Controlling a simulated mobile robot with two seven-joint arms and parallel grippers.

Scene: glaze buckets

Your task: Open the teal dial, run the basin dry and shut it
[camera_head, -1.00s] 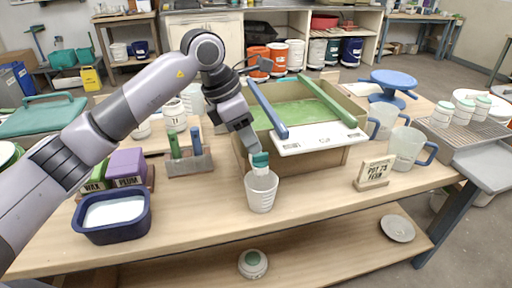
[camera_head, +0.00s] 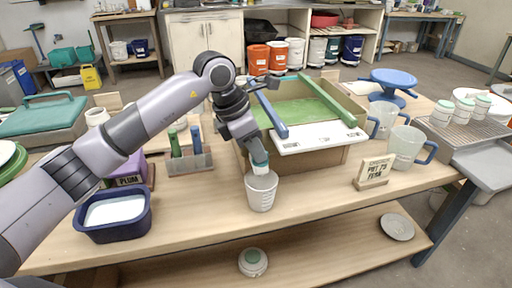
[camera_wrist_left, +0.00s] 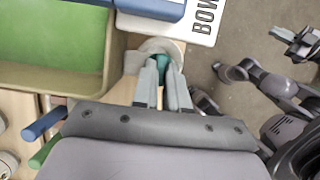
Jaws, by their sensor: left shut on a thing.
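The basin (camera_head: 310,155) is a tan tub on the table with green glaze inside; it also shows in the left wrist view (camera_wrist_left: 112,72). At its front a teal dial (camera_head: 260,157) sits on a pale tap (camera_head: 260,169). My left gripper (camera_wrist_left: 162,78) is shut on the teal dial and hides part of it; the dial shows between the fingers in the left wrist view (camera_wrist_left: 164,62). A clear cup (camera_head: 261,191) stands upright beneath the tap. How the dial is turned is hard to tell. My right gripper seems to show small at the left wrist view's right edge; its jaws are unclear.
Blue (camera_head: 268,108) and green (camera_head: 328,101) bars lie across the basin. A navy tub (camera_head: 112,216), a tool rack (camera_head: 188,163), a wooden sign (camera_head: 374,172) and clear jugs (camera_head: 407,146) stand around. Bare table lies right of the cup.

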